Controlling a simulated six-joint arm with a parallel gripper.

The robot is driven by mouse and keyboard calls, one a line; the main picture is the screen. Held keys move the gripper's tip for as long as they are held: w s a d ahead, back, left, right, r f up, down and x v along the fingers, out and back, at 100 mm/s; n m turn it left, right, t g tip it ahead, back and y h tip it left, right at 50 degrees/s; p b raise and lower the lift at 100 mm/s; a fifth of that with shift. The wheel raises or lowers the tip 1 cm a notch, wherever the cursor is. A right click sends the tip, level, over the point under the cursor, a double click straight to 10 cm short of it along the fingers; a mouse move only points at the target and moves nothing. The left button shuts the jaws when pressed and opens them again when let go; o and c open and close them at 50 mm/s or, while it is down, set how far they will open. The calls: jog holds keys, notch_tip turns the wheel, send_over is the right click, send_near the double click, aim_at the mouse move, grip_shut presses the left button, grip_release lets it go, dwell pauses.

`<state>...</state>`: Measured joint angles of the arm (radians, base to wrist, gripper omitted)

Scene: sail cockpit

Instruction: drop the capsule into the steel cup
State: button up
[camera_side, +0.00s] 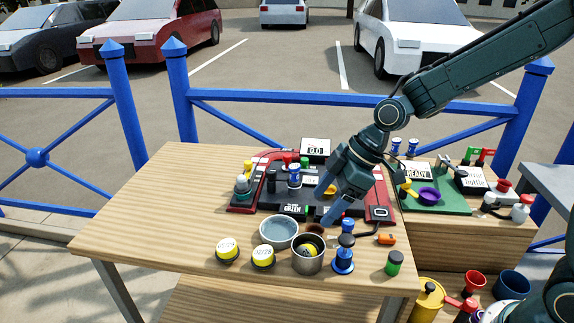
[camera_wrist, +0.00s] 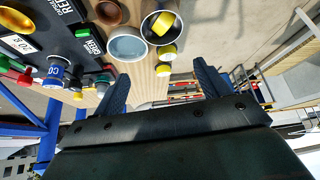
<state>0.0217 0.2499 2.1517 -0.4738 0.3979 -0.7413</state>
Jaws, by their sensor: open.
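The steel cup (camera_side: 308,264) stands upright near the table's front edge. A yellow-and-black capsule (camera_side: 310,249) lies inside it. The cup (camera_wrist: 147,30) and the yellow piece in it (camera_wrist: 163,23) also show in the wrist view. Two more yellow-topped capsules with white labels stand left of the cup, one at far left (camera_side: 227,251) and one nearer (camera_side: 263,257). Labels are too small to read surely. My gripper (camera_side: 331,203) is open, above and behind the cup. In the wrist view my gripper (camera_wrist: 162,84) has nothing between its fingers.
A grey-blue bowl (camera_side: 279,232) stands close left of the cup. A blue stand-like piece (camera_side: 343,258) stands right of it, with a green-capped jar (camera_side: 394,263) farther right. A black console (camera_side: 280,192) lies behind. The table's left part is clear.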

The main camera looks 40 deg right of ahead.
jog(key=v, duration=0.9)
jog(key=shift+r, duration=0.35)
jog(key=shift+s+d, duration=0.1)
jog(key=shift+d, duration=0.05)
jog(key=shift+s, duration=0.1)
jog(key=s+d+r+m+t+h, duration=0.1)
jog(key=s+d+m+h, duration=0.1)
jog(key=s+m, duration=0.3)
jog(key=s+d+r+m+t+h, duration=0.1)
jog(key=s+m, duration=0.5)
jog(key=s, duration=0.8)
jog(key=d+r+h, duration=0.1)
jog(key=d+h, duration=0.1)
jog(key=d, duration=0.1)
jog(key=shift+s, duration=0.3)
jog(key=shift+d, duration=0.15)
